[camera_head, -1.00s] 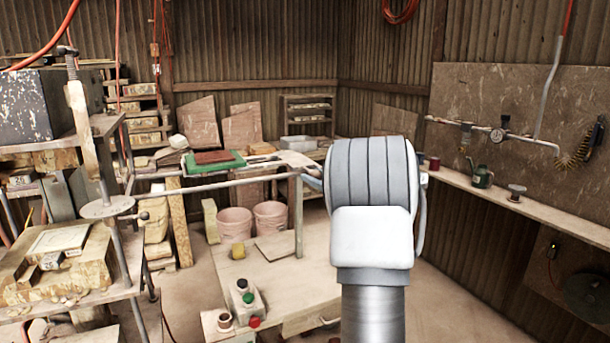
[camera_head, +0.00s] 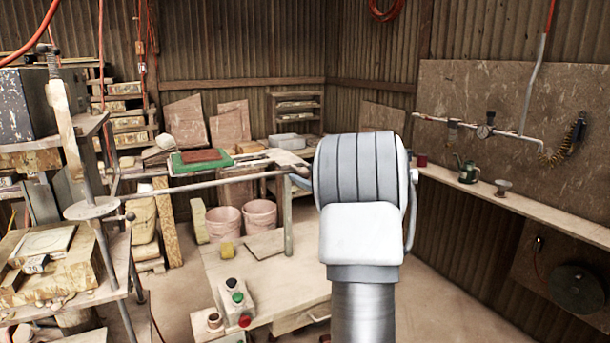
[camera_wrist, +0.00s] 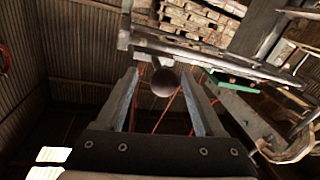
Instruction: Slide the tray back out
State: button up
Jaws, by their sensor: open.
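The press frame (camera_head: 90,209) stands at the left of the head view, with a round plate on a metal post. A pale flat slab (camera_head: 45,243) lies on wooden blocks in it; I cannot tell whether this is the tray. A metal bar (camera_head: 210,182) runs right from the press towards my arm. In the wrist view my gripper (camera_wrist: 160,74) is open, and a dark round knob (camera_wrist: 164,84) shows between its fingers. I cannot tell whether they touch it. In the head view my arm's end hides most of the gripper.
A green board (camera_head: 190,164) with a brown tile lies on the back bench. A low table (camera_head: 270,280) carries a button box (camera_head: 235,298). Two pink buckets (camera_head: 224,222) stand behind it. A shelf (camera_head: 530,208) runs along the right wall. The floor at right is clear.

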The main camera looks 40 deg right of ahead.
jog(key=s+b, duration=0.1)
jog(key=s, duration=1.5)
jog(key=shift+s+b, duration=0.25)
jog(key=shift+b, duration=0.1)
jog(key=shift+w+a, duration=0.1)
